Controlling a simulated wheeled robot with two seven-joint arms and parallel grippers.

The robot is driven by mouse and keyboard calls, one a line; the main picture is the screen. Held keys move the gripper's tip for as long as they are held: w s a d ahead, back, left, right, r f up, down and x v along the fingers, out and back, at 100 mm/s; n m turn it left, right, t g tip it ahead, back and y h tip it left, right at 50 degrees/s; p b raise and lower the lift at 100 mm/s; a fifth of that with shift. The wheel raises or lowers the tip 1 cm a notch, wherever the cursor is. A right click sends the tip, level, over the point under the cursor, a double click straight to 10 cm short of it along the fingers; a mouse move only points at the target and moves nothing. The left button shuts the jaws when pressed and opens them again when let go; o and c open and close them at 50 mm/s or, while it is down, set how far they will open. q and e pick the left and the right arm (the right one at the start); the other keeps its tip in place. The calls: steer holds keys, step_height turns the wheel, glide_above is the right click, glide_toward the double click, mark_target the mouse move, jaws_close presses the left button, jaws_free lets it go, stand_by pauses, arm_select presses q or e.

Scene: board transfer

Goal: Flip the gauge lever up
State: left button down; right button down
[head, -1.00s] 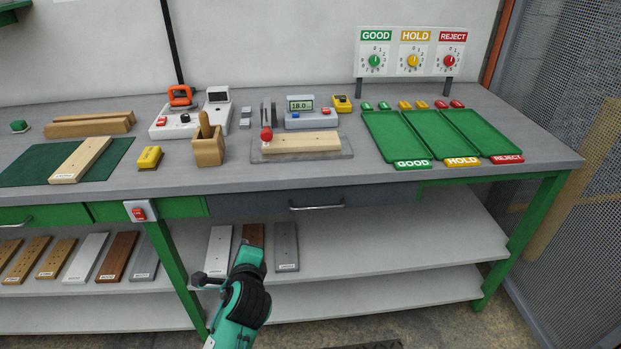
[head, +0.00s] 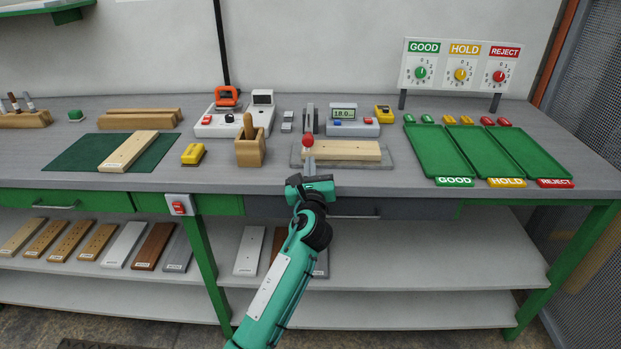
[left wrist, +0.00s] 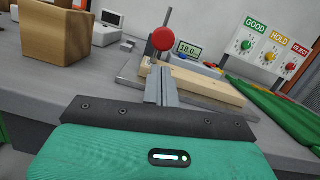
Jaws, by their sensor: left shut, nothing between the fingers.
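The gauge lever with a red ball knob (head: 308,140) stands at the left end of the gauge plate (head: 378,164), and the knob also shows in the left wrist view (left wrist: 163,39). A light wooden board (head: 345,151) lies on the plate; it shows in the left wrist view too (left wrist: 205,86). The gauge display (head: 343,113) reads 18.0. My left gripper (head: 309,164) is shut and empty at the front edge of the plate. Its fingertips are just in front of and below the knob; contact cannot be told. My right gripper is not in view.
A wooden holder box (head: 250,152) and a yellow block (head: 193,154) stand left of the gauge. Green trays (head: 440,152) lie to the right under the dial panel (head: 458,65). A shelf below holds several boards. The bench front is mostly clear.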

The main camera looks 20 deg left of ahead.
arm_select(q)
steer(key=shift+x, duration=1.45)
steer(key=shift+r, duration=0.15)
